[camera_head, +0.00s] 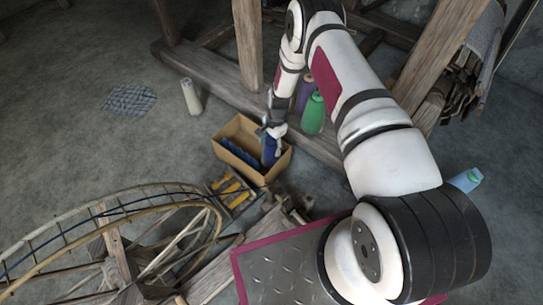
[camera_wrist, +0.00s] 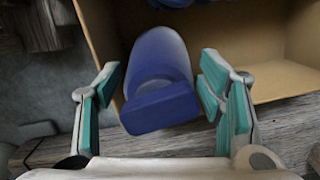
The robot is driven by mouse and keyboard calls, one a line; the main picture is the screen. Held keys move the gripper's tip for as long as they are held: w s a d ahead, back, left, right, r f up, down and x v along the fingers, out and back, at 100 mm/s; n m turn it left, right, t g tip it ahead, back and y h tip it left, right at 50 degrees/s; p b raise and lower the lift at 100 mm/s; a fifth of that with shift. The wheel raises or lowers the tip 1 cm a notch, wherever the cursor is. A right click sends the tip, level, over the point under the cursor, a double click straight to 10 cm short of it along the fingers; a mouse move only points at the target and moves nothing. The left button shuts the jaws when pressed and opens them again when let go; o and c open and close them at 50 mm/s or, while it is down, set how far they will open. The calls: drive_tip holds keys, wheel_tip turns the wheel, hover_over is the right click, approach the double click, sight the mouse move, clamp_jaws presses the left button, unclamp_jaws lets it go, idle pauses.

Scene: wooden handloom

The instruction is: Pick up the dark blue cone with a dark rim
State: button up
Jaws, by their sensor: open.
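The dark blue cone (camera_wrist: 158,70) stands tilted in the wrist view, between the two fingers of my gripper (camera_wrist: 162,92). My gripper is open, with a teal-padded finger on each side of the cone and a gap at both sides.
Other blue items (camera_head: 237,156) lie in the box's left part. A wooden wheel (camera_head: 110,245) lies front left.

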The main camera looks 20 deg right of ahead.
drive_tip(key=f, duration=0.1)
drive_tip(key=f+b, duration=0.1)
drive_tip(key=shift+s+a+f, duration=0.1)
drive_tip(key=shift+a+f, duration=0.1)
drive_tip(key=shift+f, duration=0.15)
drive_tip(key=shift+r, duration=0.1)
drive_tip(key=c, duration=1.2)
drive_tip(key=shift+o, duration=0.2)
